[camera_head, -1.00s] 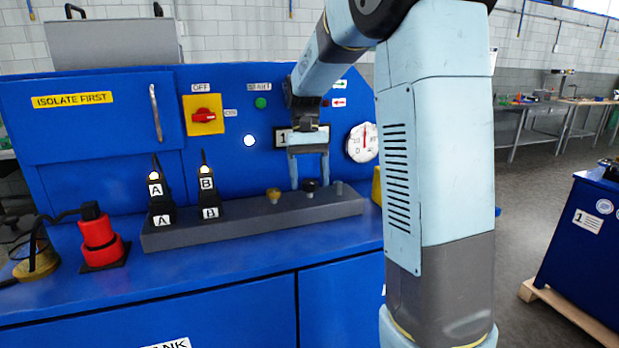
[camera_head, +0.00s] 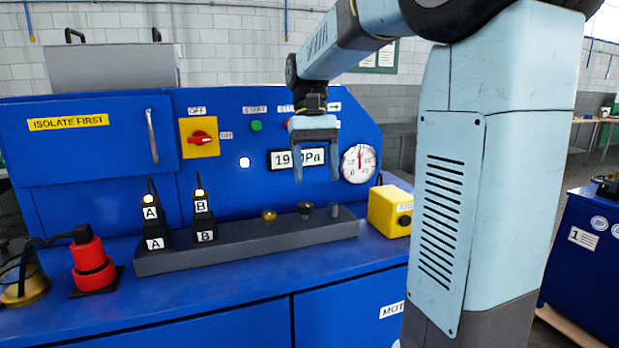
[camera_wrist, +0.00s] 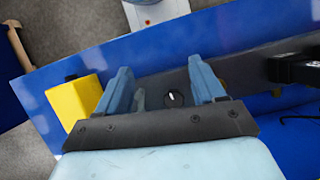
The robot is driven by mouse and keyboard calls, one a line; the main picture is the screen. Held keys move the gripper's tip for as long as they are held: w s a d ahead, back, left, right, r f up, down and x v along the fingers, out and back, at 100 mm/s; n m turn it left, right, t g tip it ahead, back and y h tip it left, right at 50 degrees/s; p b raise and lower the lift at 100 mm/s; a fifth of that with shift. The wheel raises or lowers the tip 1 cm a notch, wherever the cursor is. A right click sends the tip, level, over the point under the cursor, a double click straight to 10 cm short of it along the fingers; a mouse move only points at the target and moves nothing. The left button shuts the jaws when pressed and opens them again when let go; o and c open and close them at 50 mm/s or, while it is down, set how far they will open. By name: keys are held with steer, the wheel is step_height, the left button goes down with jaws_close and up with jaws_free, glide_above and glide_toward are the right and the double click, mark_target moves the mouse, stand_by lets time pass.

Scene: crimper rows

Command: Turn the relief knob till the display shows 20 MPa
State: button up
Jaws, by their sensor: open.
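A dark knob (camera_head: 305,208) stands on the grey manifold block, and the frames show no label that marks it as the relief knob. In the wrist view a dark knob (camera_wrist: 174,98) with a white mark lies between my fingers as seen from above. The display (camera_head: 283,159) on the blue panel reads 19, then letters ending in Pa; a finger hides part of it. My gripper (camera_head: 316,180) is open and empty, fingers pointing down, its tips above the knob and apart from it. It also shows in the wrist view (camera_wrist: 160,68).
A brass knob (camera_head: 269,215) and a small grey post (camera_head: 334,209) flank the dark knob on the block (camera_head: 240,240). Two plugs, A (camera_head: 152,222) and B (camera_head: 202,215), stand to the left. A yellow box (camera_head: 390,210) is at right. A round gauge (camera_head: 359,164) is on the panel.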

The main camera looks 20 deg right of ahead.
steer(key=s+r, duration=0.3)
steer(key=s, duration=0.3)
steer(key=shift+s, duration=0.4)
steer(key=s+f+n+t, duration=0.1)
steer(key=s+f+t, duration=0.8)
steer(key=t, duration=0.1)
steer(key=shift+a+f+h, duration=0.15)
steer(key=shift+f+h, duration=0.05)
steer(key=shift+h, duration=0.1)
steer(key=shift+r, duration=0.1)
stand_by(1.5)
